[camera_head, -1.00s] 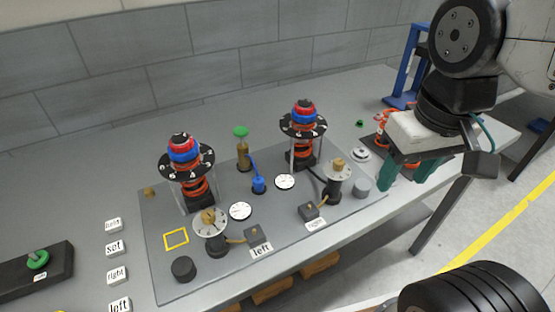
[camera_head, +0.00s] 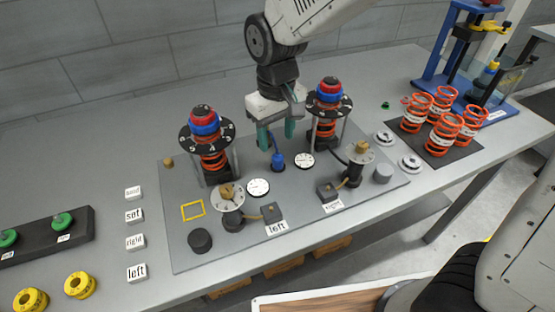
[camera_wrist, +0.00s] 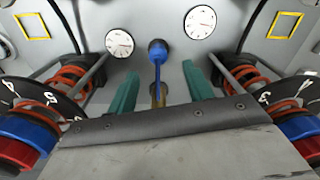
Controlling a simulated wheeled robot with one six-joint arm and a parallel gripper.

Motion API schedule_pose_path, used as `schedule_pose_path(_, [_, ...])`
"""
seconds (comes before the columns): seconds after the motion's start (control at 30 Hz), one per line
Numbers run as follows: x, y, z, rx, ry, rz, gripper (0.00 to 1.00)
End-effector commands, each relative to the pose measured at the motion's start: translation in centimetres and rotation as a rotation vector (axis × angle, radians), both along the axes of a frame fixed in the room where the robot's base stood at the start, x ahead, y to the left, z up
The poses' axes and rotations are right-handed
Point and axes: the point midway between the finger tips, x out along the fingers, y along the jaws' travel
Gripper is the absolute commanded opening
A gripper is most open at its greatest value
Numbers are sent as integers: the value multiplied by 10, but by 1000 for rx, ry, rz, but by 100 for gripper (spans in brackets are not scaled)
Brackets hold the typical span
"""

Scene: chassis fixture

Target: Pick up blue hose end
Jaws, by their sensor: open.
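The blue hose end (camera_head: 277,161) is a short blue cylinder standing on the grey fixture plate (camera_head: 300,215), between the two spring towers. A thin blue hose runs from it toward a brass post, which my gripper hides in the head view. In the wrist view the blue hose end (camera_wrist: 157,50) is at top centre, its hose running down to the brass post (camera_wrist: 157,98). My gripper (camera_head: 277,136) is open, with green fingers just behind and above the blue hose end. In the wrist view my gripper (camera_wrist: 160,74) has its fingers on either side of the hose, touching nothing visible.
Spring towers with numbered dials stand left (camera_head: 210,150) and right (camera_head: 325,120) of my gripper. Two white gauges (camera_head: 258,187) lie near the hose end. Orange springs (camera_head: 440,120) sit on a dark mat at right. The table's left back is clear.

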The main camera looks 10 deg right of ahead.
Motion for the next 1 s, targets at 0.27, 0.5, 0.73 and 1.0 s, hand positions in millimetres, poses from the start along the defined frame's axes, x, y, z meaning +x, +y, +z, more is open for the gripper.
schedule_pose_path(0.27, [-1,-2,-35,-2,4,-1,51])
schedule_pose_path(0.5, [0,-3,-66,-1,2,-1,51])
schedule_pose_path(0.73, [0,-3,-69,0,1,-1,51])
schedule_pose_path(1.0, [0,-3,-68,0,1,-1,1])
